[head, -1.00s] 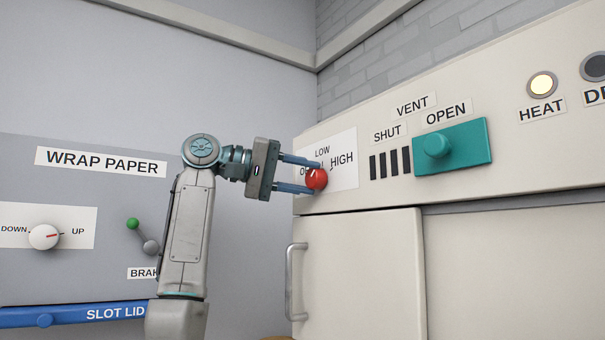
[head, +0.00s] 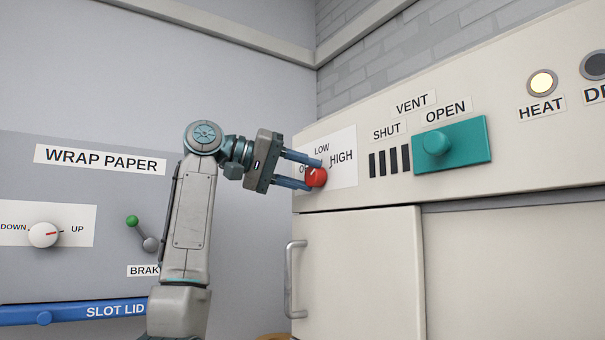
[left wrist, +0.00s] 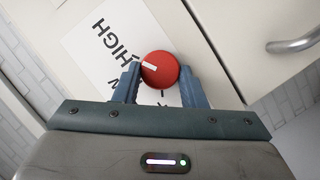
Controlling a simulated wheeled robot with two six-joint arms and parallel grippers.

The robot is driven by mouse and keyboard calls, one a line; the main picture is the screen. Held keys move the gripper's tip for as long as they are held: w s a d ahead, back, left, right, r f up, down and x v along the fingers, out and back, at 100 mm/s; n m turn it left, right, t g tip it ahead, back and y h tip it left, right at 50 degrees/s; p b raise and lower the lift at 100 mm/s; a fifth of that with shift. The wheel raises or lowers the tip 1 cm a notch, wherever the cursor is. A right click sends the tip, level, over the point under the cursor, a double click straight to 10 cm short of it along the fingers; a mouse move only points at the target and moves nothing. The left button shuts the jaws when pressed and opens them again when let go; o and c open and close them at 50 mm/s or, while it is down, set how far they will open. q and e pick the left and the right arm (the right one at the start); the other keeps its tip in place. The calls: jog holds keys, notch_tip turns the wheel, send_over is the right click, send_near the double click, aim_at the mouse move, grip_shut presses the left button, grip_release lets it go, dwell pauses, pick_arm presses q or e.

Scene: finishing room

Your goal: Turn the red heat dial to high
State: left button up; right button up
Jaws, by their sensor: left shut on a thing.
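The red heat dial (head: 316,177) sits on a white label plate on the cream panel, with LOW above it and HIGH to its upper right. My left gripper (head: 315,175) is shut on the dial, one finger on each side. In the left wrist view the dial (left wrist: 162,73) lies between the two fingers (left wrist: 160,82). Its white mark points left there, between the HIGH lettering and the partly hidden LOW lettering. The OFF lettering is partly covered by a finger in the head view. My right gripper is not in view.
A teal vent slider (head: 450,146) is right of the dial, on OPEN. The HEAT lamp (head: 542,83) is lit. A door handle (head: 291,278) is below the dial. On the left wall panel are a white knob (head: 43,235) and a green-tipped brake lever (head: 133,221).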

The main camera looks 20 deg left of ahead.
pick_arm(q)
jog(key=o, duration=1)
jog(key=shift+f, duration=0.1)
jog(key=shift+s+a, duration=0.2)
jog(key=shift+a, duration=0.05)
jog(key=b+v, duration=0.4)
jog(key=v, duration=0.6)
jog(key=shift+a+b, duration=0.1)
jog(key=shift+b, duration=0.2)
